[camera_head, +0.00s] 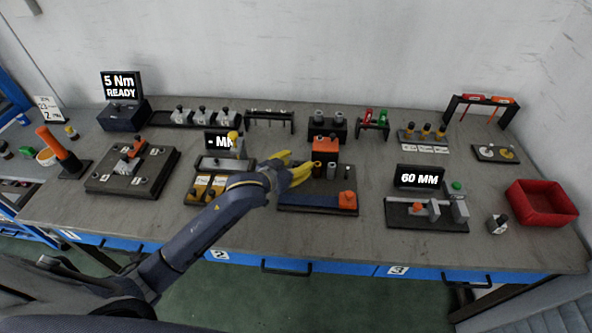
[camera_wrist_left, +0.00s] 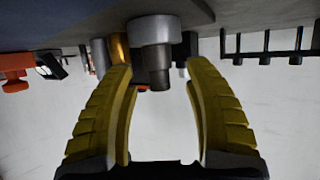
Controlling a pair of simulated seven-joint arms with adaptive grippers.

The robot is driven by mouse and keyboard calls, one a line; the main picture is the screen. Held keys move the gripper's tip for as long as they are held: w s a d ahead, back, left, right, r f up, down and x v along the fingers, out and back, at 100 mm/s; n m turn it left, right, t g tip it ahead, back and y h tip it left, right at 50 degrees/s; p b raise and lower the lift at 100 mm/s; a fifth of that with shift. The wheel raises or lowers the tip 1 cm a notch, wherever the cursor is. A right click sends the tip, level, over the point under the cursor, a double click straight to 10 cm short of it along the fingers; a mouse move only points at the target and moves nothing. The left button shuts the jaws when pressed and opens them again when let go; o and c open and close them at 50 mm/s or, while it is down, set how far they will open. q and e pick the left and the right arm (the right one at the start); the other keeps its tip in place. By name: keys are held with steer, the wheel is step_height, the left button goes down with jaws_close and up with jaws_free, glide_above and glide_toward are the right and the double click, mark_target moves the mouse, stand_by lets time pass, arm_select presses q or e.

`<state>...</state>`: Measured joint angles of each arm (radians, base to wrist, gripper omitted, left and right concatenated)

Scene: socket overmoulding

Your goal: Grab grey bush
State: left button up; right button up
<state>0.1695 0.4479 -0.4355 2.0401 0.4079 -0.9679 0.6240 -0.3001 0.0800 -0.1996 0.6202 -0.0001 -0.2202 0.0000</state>
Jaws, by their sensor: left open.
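My left gripper (camera_head: 306,167) is open, its yellow fingers reaching in beside the orange-topped press station in the head view. In the left wrist view its fingers (camera_wrist_left: 160,75) stand either side of a grey stepped cylinder (camera_wrist_left: 152,32), which looks like a grey bush. That cylinder is apart from both fingers, wide at one end and narrower at the other. In the head view small grey cylinders (camera_head: 331,171) stand just right of the fingertips, next to a brass one (camera_head: 317,170). More grey bushes (camera_head: 319,116) sit on a black stand behind. My right gripper is not in view.
The orange block (camera_head: 325,151) stands close behind the fingers. The 60 MM gauge station (camera_head: 420,178) and red bin (camera_head: 542,203) are to the right. Bare table lies between the stations.

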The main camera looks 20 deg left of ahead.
arm_select(q)
steer(key=shift+c, duration=0.5)
jaws_close()
